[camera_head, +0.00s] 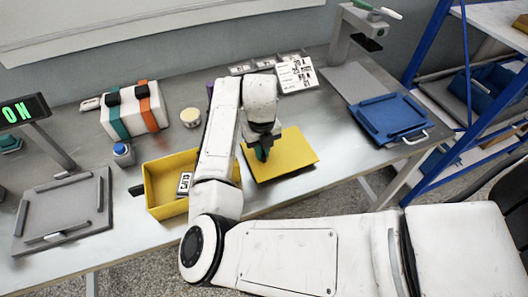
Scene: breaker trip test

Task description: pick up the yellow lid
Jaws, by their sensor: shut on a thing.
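The yellow lid (292,153) is a flat plate to the right of the open yellow box (158,187), over the metal bench. My gripper (262,153) points down at the lid's left part and is shut on it. A dark green piece shows at the fingertips; I cannot tell whether it is part of the gripper or a handle on the lid. My arm hides the lid's left edge and part of the box. I cannot tell if the lid is clear of the bench. A small labelled item (184,183) lies in the box.
A blue tray (392,122) lies to the right, and a grey tray (60,215) at the left. A striped case (134,112), a blue button (123,151) and an ON display (22,110) stand at the left. A stand (352,40) rises at the back right. Labelled cards (297,76) lie behind.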

